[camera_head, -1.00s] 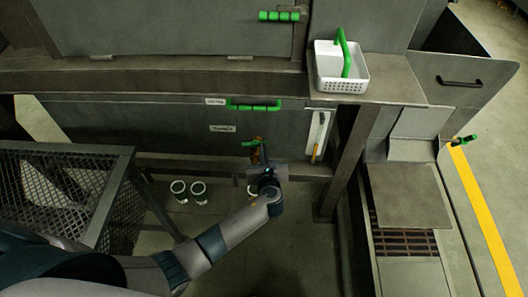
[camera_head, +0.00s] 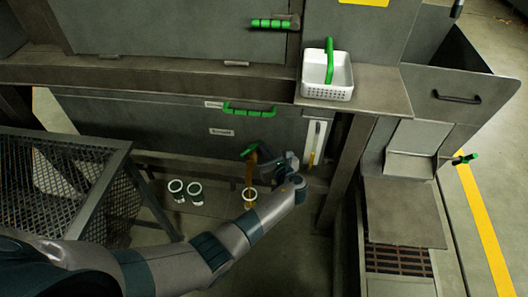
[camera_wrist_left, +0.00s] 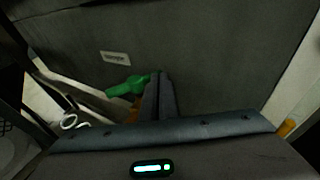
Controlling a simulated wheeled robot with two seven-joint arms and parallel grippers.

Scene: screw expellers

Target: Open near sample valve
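The near sample valve has a green handle (camera_head: 250,148) below the grey machine's lower panel; it slants down to the left. A brown, stream-like column (camera_head: 251,172) runs from beneath the handle towards a white cup (camera_head: 249,195) on the low shelf. My left gripper (camera_head: 268,171) is just right of the handle and column. In the left wrist view, the green handle (camera_wrist_left: 127,86) lies left of my gripper's dark fingers (camera_wrist_left: 160,95). The fingers are close together, and I see nothing between them. The handle's right end is near or touching them. My right gripper is out of view.
A mesh-sided frame (camera_head: 70,180) is at left. A green bar handle (camera_head: 250,110) is on the panel above. A white basket (camera_head: 328,90) sits on a ledge at upper right. A post (camera_head: 345,170) stands right of the gripper.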

